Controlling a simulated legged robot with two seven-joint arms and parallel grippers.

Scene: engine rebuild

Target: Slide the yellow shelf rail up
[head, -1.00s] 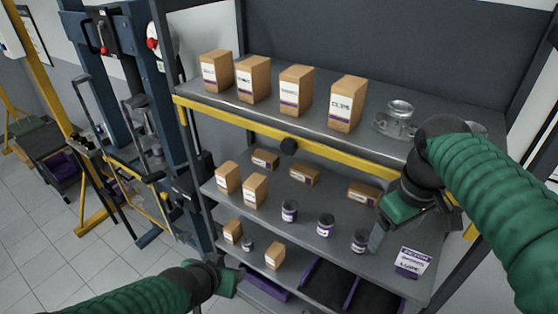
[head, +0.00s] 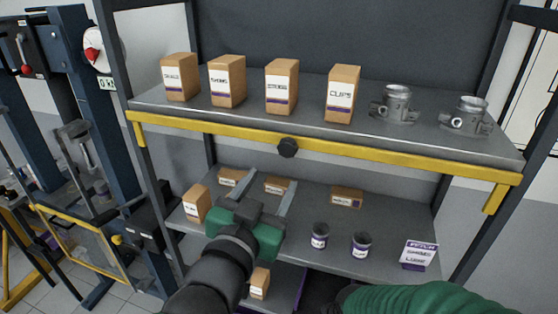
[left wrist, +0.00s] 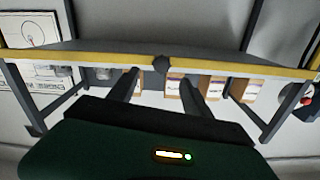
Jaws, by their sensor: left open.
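The yellow shelf rail (head: 400,161) runs along the front edge of the upper shelf (head: 240,114), with a dark round knob (head: 287,148) near its middle. The rail also shows across the upper part of the left wrist view (left wrist: 230,66), with the knob (left wrist: 161,64) near the centre. My left gripper (head: 270,177) is open and empty, in front of the shelving and below the rail and knob in the head view. Its two fingers (left wrist: 160,90) point toward the shelf, apart from each other. My right gripper is out of view; only its green sleeve shows at the bottom right.
Several cardboard boxes (head: 282,85) and two metal parts (head: 395,103) stand on the upper shelf. The lower shelf (head: 395,225) holds small boxes, two jars (head: 361,245) and a white-and-purple pack (head: 419,255). A blue press frame (head: 60,70) stands at the left.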

